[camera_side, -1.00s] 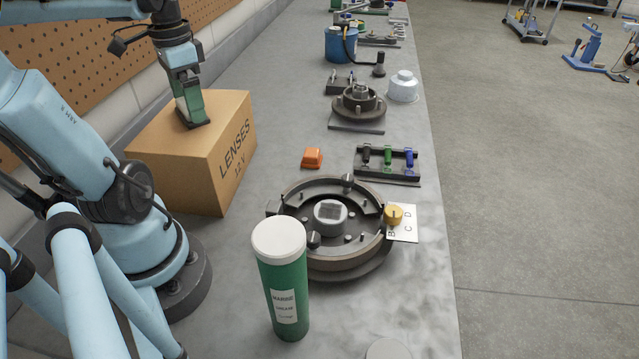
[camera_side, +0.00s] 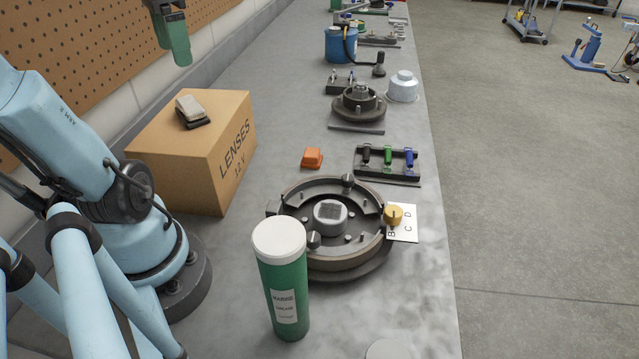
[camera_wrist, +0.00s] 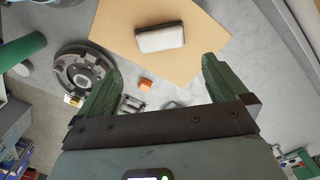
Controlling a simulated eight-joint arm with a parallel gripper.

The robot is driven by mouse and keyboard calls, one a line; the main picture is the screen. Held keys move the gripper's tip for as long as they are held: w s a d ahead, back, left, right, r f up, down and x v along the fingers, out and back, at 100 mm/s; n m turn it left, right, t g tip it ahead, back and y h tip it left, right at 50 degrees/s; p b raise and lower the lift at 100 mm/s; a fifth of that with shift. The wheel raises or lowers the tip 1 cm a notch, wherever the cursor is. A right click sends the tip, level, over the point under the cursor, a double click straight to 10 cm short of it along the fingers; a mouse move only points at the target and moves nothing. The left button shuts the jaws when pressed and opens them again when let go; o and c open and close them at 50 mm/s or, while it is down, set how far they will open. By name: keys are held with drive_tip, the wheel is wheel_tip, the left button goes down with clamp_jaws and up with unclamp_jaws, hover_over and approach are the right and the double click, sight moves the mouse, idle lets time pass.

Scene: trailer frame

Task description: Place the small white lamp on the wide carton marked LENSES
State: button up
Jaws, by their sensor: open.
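The small white lamp (camera_side: 189,107) with a dark base sits on top of the wide carton marked LENSES (camera_side: 222,165). It also shows in the wrist view (camera_wrist: 160,38), lying on the carton's tan top (camera_wrist: 110,28). My gripper (camera_side: 178,52) hangs above and behind the carton in the side view, clear of the lamp. In the wrist view its two green fingers (camera_wrist: 160,80) are spread wide with nothing between them.
A brake drum assembly (camera_side: 330,222), a green grease tube (camera_side: 284,285) and an orange block (camera_side: 312,158) stand right of the carton. A rack with coloured pieces (camera_side: 387,163) lies farther right. A pegboard wall (camera_side: 60,45) runs behind the carton.

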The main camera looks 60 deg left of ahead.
drive_tip(key=w+d+f+t, duration=0.3)
drive_tip(key=w+d+f, duration=0.3)
drive_tip(key=d, duration=0.5)
drive_tip(key=w+d+f+t, duration=0.4)
drive_tip(key=w+d+f, duration=0.2)
drive_tip(key=d, duration=0.5)
drive_tip(key=shift+w+f, duration=0.3)
drive_tip(key=shift+f, duration=0.3)
